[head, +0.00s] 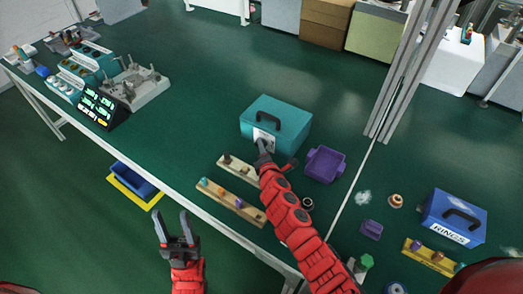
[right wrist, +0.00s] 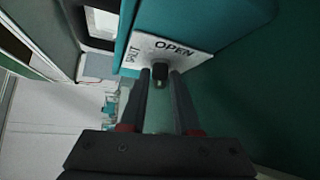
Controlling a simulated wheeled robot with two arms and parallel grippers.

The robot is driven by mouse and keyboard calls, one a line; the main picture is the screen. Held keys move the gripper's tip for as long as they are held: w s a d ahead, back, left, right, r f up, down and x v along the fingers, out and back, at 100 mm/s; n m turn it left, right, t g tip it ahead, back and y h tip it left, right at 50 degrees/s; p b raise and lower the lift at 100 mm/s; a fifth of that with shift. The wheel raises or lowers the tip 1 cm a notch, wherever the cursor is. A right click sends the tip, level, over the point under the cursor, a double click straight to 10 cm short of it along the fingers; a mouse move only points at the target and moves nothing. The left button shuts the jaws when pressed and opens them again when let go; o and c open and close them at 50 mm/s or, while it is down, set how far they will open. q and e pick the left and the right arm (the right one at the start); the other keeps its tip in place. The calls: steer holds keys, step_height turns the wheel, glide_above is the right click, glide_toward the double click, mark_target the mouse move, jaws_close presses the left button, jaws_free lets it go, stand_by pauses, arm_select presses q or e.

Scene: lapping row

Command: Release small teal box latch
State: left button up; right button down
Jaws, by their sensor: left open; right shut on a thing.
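The teal box (head: 285,113) with a dark top handle stands on the green table, its lid shut. On its front is a white plate (right wrist: 190,55) with the word OPEN and a second word I cannot read for certain. A small dark latch knob (right wrist: 160,72) sticks out of the plate. My right gripper (head: 262,145) reaches the front of the box and is shut on the knob; in the right wrist view (right wrist: 162,80) its fingertips lie on either side of it. My left gripper (head: 174,222) is open and empty, in front of the table edge.
Wooden strips with coloured pegs (head: 232,203) lie before the teal box. A purple bin (head: 325,164) stands right of it. A blue RINGS box (head: 453,216) and grey upright posts (head: 400,90) are further right. A blue bin (head: 134,179) sits on the floor left.

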steer(key=shift+d, duration=0.1)
steer(key=c, duration=0.8)
jaws_free()
steer(key=shift+o, duration=0.2)
steer(key=shift+s, duration=0.1)
steer(key=b+v, duration=0.2)
steer(key=v, duration=1.5)
steer(key=shift+s+d, duration=0.1)
steer(key=shift+d, duration=0.05)
